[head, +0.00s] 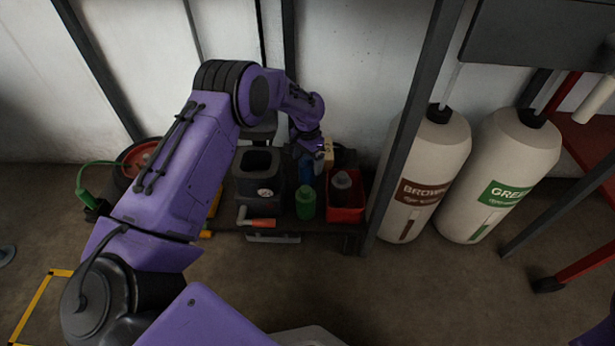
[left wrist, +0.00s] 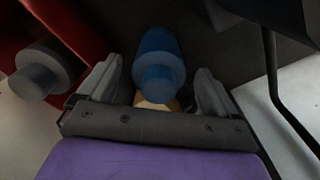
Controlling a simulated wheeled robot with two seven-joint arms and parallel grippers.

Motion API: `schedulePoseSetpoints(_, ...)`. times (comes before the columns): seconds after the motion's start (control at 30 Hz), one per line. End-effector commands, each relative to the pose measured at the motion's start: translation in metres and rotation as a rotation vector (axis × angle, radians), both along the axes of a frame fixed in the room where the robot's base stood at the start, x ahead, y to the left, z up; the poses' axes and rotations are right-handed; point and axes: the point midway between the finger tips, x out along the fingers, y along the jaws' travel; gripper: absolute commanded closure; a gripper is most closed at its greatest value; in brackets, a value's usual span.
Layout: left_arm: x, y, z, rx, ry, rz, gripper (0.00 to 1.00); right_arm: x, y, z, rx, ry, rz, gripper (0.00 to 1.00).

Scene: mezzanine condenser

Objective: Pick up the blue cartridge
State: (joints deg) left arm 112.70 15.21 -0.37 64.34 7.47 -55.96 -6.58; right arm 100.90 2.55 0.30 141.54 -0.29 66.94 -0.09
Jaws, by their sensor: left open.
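The blue cartridge (head: 306,172) stands on the low dark bench, behind the green cartridge (head: 305,203) and left of the red bin (head: 348,214). My left gripper (head: 311,150) reaches over it from above and behind and hides part of it. In the left wrist view the blue cartridge (left wrist: 158,60) shows between the two spread grey fingers of my left gripper (left wrist: 157,84), with space on both sides. The fingers are open and hold nothing. Whether either finger touches the cartridge cannot be told. My right gripper is not in view.
A grey cartridge (head: 342,184) stands in the red bin, close beside the left gripper. A black container with a gauge (head: 258,172) stands left of the cartridges. A dark post (head: 405,130) and two large white tanks (head: 436,165) stand to the right. A wall is close behind.

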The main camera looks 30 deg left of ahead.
Motion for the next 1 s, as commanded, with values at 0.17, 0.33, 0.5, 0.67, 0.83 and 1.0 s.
schedulePoseSetpoints(0.17,0.001,-0.001,-0.018,0.0,-0.002,-0.001,0.08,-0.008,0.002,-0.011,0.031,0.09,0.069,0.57)
schedulePoseSetpoints(0.33,0.001,-0.001,-0.017,0.0,-0.002,-0.001,0.08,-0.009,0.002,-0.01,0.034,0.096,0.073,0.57)
schedulePoseSetpoints(0.5,0.001,-0.001,-0.017,0.0,-0.002,0.0,0.53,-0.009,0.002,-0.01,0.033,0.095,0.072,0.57)
schedulePoseSetpoints(0.67,0.001,-0.001,-0.016,0.0,-0.002,0.0,0.74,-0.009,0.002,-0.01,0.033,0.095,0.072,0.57)
schedulePoseSetpoints(0.83,0.001,-0.001,-0.013,-0.001,-0.003,0.0,0.74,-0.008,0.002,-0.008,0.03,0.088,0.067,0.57)
schedulePoseSetpoints(1.0,0.001,-0.001,0.019,0.0,-0.004,0.0,0.74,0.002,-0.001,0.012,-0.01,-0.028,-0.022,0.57)
